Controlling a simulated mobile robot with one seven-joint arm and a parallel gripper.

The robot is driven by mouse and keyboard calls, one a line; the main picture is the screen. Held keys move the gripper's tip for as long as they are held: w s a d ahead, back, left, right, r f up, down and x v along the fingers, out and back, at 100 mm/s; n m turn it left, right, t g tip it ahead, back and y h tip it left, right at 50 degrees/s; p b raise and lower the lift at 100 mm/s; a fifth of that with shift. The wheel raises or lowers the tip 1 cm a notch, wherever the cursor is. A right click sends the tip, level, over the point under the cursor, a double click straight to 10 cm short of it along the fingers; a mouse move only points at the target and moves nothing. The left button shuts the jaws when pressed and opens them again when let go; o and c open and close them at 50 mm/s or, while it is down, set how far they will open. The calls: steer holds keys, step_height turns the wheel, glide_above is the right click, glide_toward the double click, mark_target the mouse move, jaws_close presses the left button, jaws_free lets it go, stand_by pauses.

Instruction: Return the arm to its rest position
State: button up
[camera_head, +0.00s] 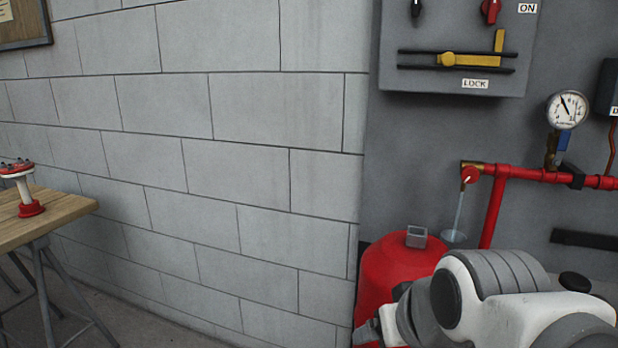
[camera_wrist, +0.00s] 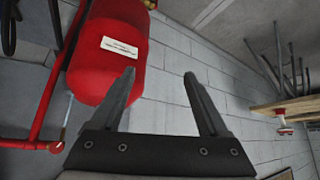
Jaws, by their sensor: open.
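My white and grey arm reaches in from the lower right of the head view. My gripper (camera_wrist: 160,78) shows in the wrist view with its two dark fingers spread apart and nothing between them. In the head view only part of the hand shows, low in front of the red tank (camera_head: 400,268), and the fingertips are hard to make out. In the wrist view the red tank (camera_wrist: 108,55) with a white label lies beyond the left finger. I cannot tell how far apart they are.
A grey panel with a yellow lock bar (camera_head: 465,60) hangs upper right. Below are a pressure gauge (camera_head: 567,109) and red pipe (camera_head: 540,174). A wooden table (camera_head: 60,208) with a red-and-white fitting (camera_head: 24,190) stands left. The block wall's front between is free.

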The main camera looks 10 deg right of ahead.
steer(key=s+r+g+p, duration=0.1)
steer(key=s+r+p, duration=0.3)
steer(key=r+p, duration=1.2)
steer(key=shift+r+g+p, duration=0.3)
steer(key=shift+r+p, duration=0.1)
steer(key=shift+p, duration=0.5)
steer(key=shift+d, duration=0.1)
